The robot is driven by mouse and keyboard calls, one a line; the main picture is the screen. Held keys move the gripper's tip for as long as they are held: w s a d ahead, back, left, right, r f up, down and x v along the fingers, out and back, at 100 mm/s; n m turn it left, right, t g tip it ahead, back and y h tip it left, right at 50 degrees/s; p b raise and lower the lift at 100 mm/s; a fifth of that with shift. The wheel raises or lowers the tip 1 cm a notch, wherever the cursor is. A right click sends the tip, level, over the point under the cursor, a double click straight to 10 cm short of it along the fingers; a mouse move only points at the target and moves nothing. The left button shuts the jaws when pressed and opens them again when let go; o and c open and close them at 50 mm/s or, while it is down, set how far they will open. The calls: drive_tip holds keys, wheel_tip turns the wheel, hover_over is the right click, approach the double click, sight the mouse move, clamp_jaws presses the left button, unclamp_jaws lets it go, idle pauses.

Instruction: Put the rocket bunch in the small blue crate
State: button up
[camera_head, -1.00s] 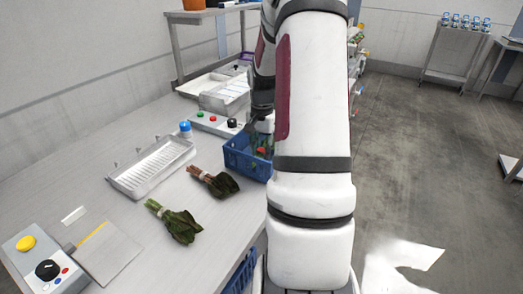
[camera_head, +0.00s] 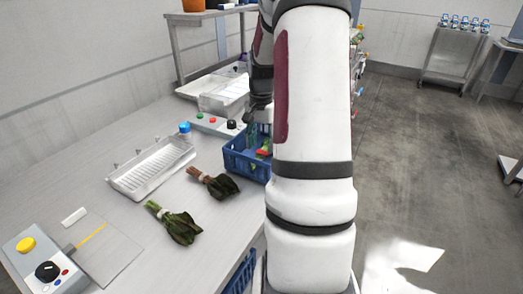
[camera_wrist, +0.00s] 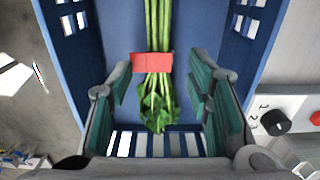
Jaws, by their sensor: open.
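The small blue crate (camera_head: 238,163) stands on the table, partly behind my arm. In the wrist view its blue wall (camera_wrist: 88,60) and slotted end surround a green bunch. This bunch, which looks like the rocket bunch (camera_wrist: 158,105), has long pale green stems, a red band and lobed leaves; it shows inside the crate in the head view (camera_head: 264,153). My gripper (camera_wrist: 165,100) is over the crate, fingers wide apart on either side of the bunch, with a visible gap on both sides. My arm hides the crate's right part in the head view.
Two dark-leaved bunches lie on the table, one with a white band (camera_head: 180,226) and one with reddish stems (camera_head: 215,183). A white draining tray (camera_head: 150,170) and a control box with knobs (camera_head: 212,123) are near the crate. Another blue crate (camera_head: 240,274) sits below the table's edge.

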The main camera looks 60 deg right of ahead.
sight(261, 151)
wheel_tip(261, 151, up, 8)
drive_tip(key=s+a+r+n+t+h, duration=0.1)
drive_tip(key=a+r+n, duration=0.35)
drive_tip(key=a, duration=0.75)
drive_tip(key=s+a+r+n, duration=0.1)
drive_tip(key=a+r+n, duration=0.35)
drive_tip(key=a, duration=0.65)
drive_tip(key=s+a+f+n+t+y, duration=0.1)
drive_tip(key=s+a+n+t, duration=0.1)
drive_tip(key=s+a+n, duration=0.6)
drive_tip(key=s+a, duration=0.4)
drive_tip(key=a, duration=0.2)
drive_tip(key=shift+s+a, duration=0.25)
drive_tip(key=shift+s, duration=0.1)
drive_tip(key=shift+p, duration=0.3)
drive_tip(key=shift+t, duration=0.6)
wheel_tip(261, 151, up, 5)
drive_tip(key=p, duration=0.4)
